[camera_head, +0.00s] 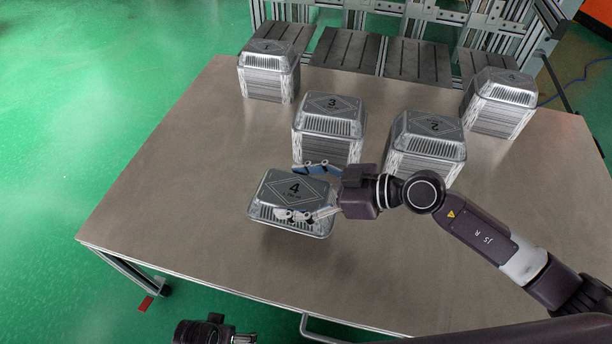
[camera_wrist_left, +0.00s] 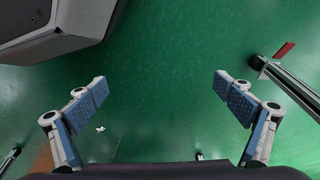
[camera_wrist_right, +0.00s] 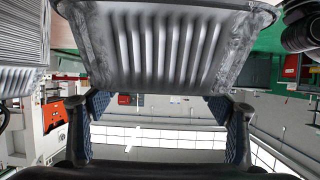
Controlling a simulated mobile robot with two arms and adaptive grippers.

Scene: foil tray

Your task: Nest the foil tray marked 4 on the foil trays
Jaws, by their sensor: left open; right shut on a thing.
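The foil tray marked 4 (camera_head: 277,187) is a ribbed silver tray, face with the number up, at the front middle of the table. My right gripper (camera_head: 304,191) is shut on it, with fingers at its far and near sides; it appears to hang above the table. In the right wrist view its ribbed side (camera_wrist_right: 165,45) fills the top, between the fingers (camera_wrist_right: 165,115). Foil tray stacks marked 3 (camera_head: 329,127) and 2 (camera_head: 428,146) stand behind it. My left gripper (camera_wrist_left: 160,92) is open and empty over the green floor, away from the trays.
Two more foil tray stacks stand at the back left (camera_head: 268,71) and back right (camera_head: 501,102); their marks are hard to read. The table (camera_head: 180,180) is bare on the left and at the front. A metal frame with slotted plates (camera_head: 345,50) stands behind it.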

